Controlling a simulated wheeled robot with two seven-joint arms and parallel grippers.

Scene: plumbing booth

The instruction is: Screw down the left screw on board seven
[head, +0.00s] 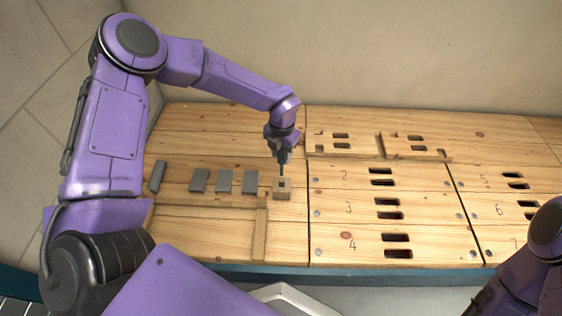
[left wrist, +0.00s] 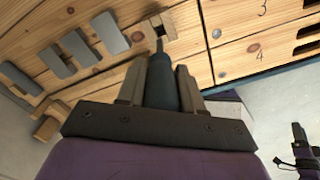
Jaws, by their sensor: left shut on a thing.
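My left gripper (head: 283,148) is shut on a dark screwdriver (left wrist: 163,82). Its thin shaft points down at a small wooden block with a square hole (head: 282,194), which also shows in the left wrist view (left wrist: 154,24). The tip is at or just above the hole; I cannot tell whether it is inside. Board seven (head: 502,255) is at the lower right in the head view, partly hidden by my right arm. Its left screw (head: 488,253) is a small grey disc at the board's left edge, well away from the left gripper. My right gripper is not in view.
Several grey plates (head: 227,182) lie left of the block. A wooden strip (head: 260,232) lies in front of it. Numbered boards with dark slots (head: 388,215) fill the bench's middle and right. Raised wooden pieces (head: 343,146) stand at the back. The wall is behind.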

